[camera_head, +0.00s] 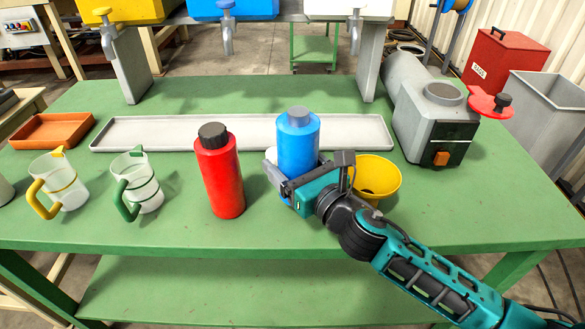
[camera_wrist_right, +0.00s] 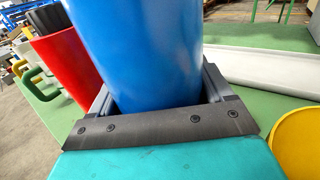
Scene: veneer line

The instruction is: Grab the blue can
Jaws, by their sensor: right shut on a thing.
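The blue can (camera_head: 297,143) is a blue cylinder with a grey cap, upright over the green table in the head view. My right gripper (camera_head: 290,183) is shut on its lower part, with the arm coming in from the lower right. In the right wrist view the blue can (camera_wrist_right: 140,50) stands between the two dark fingers of the right gripper (camera_wrist_right: 160,95). Its base is hidden by the gripper, so I cannot tell if it touches the table. My left gripper is not in view.
A red bottle (camera_head: 221,175) stands left of the blue can, and a yellow bowl (camera_head: 385,172) is close on the right. A long grey tray (camera_head: 140,134) lies behind. Two jugs with yellow (camera_head: 72,193) and green (camera_head: 148,196) handles stand left. A grey machine (camera_head: 425,120) stands right.

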